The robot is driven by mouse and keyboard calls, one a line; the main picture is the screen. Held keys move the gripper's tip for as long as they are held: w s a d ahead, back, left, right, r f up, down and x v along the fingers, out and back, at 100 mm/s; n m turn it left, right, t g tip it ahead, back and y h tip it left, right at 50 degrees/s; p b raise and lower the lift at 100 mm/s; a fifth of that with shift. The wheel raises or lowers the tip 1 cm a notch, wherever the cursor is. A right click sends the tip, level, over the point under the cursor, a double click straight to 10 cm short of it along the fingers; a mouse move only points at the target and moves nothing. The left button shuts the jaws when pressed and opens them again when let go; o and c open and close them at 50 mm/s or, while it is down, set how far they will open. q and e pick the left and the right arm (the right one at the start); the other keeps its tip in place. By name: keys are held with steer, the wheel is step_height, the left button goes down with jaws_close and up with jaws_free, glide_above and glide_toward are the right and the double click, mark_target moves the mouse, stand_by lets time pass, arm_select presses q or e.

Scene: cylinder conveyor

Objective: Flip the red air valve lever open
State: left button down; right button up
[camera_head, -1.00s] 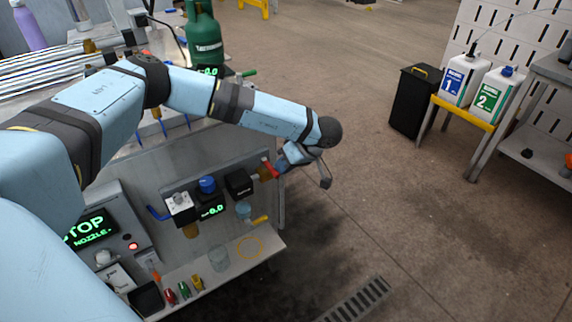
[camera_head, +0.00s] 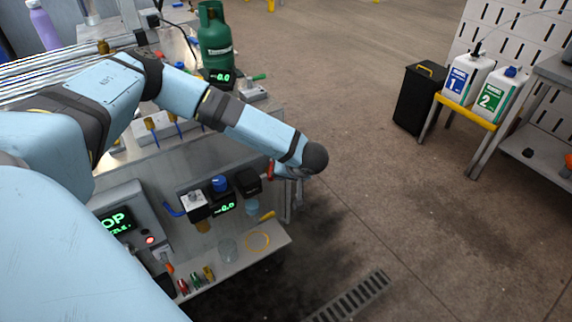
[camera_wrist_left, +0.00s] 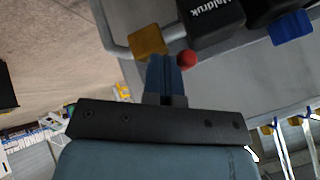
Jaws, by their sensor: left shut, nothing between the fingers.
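The red air valve lever (camera_head: 270,170) shows in the head view beside the black unit at the right end of the panel. In the left wrist view its red rounded end (camera_wrist_left: 187,58) is just right of my left fingertips; I cannot tell whether they touch. The brass valve body (camera_wrist_left: 148,41) lies just beyond the fingertips. My left gripper (camera_wrist_left: 165,62) is shut and empty. In the head view it is mostly hidden behind my wrist, close to the lever's right side. My right gripper is not in view.
The black Waldruk unit (camera_wrist_left: 212,20) and a blue knob (camera_wrist_left: 292,27) are right of the lever in the wrist view. A grey tube (camera_wrist_left: 112,32) bends around the valve. A yellow handle (camera_head: 267,216) sits below. Open floor lies right of the bench.

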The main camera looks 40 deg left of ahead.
mark_target(260, 177)
arm_select(q)
steer(key=shift+s+a+r+p, duration=0.1)
steer(key=shift+s+a+p, duration=0.8)
steer(key=shift+p, duration=0.45)
steer(key=shift+s+a+p, duration=0.55)
steer(key=shift+a+p, duration=0.1)
steer(key=shift+p, duration=0.2)
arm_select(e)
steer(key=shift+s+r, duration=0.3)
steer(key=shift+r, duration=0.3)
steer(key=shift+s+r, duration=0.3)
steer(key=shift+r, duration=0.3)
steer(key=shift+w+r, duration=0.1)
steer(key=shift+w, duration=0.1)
